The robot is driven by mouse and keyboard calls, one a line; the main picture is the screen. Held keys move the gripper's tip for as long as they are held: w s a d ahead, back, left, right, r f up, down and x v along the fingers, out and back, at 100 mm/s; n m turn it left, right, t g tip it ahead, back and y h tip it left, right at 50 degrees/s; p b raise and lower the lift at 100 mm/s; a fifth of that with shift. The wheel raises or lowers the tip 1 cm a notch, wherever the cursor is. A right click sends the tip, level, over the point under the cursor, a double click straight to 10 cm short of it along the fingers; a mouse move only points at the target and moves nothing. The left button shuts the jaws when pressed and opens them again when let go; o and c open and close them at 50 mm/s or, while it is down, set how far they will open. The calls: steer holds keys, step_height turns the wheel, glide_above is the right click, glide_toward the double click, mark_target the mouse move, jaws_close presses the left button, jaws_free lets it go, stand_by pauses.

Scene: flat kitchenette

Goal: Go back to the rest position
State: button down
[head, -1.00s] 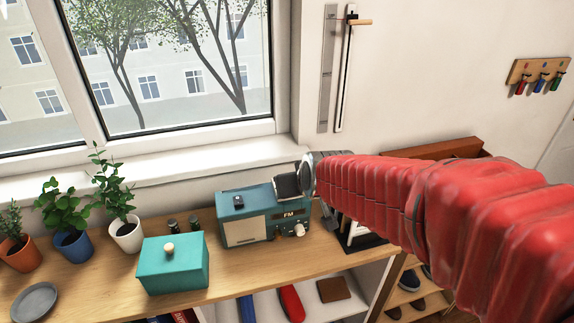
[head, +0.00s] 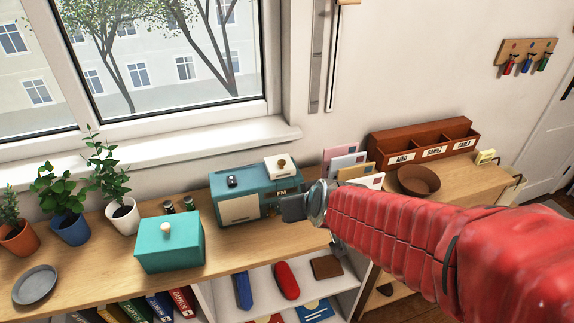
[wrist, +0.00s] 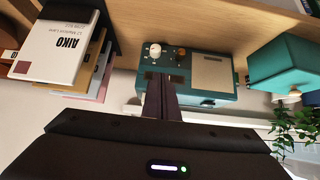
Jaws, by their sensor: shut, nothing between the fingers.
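My gripper (head: 290,207) is at the end of my red-sleeved arm, just in front of the right end of the teal radio (head: 235,208) in the head view. In the wrist view, its dark fingers (wrist: 160,92) lie together with nothing between them. They overlap the radio (wrist: 212,75) in that picture. I cannot tell whether they touch it. The gripper hides part of the radio's front, including its knob in the head view.
A teal lidded box (head: 168,245), potted plants (head: 122,215) and a grey dish (head: 36,284) stand on the wooden counter. Letters (head: 347,160), a brown bowl (head: 418,181) and a labelled sorter (head: 425,142) are on the right. Open shelves (head: 345,275) lie below.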

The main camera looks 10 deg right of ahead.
stand_by(0.4)
steer(key=s+f+g, duration=0.1)
steer(key=s+g, duration=0.3)
steer(key=s, duration=0.6)
steer(key=s+d+r+m+h, duration=0.1)
steer(key=s+d+r+m, duration=0.1)
steer(key=s+d+r, duration=0.5)
steer(key=shift+s+r+t+h, duration=0.25)
steer(key=shift+s+t+h, duration=0.05)
steer(key=shift+s+t, duration=0.1)
steer(key=shift+a, duration=0.1)
stand_by(0.4)
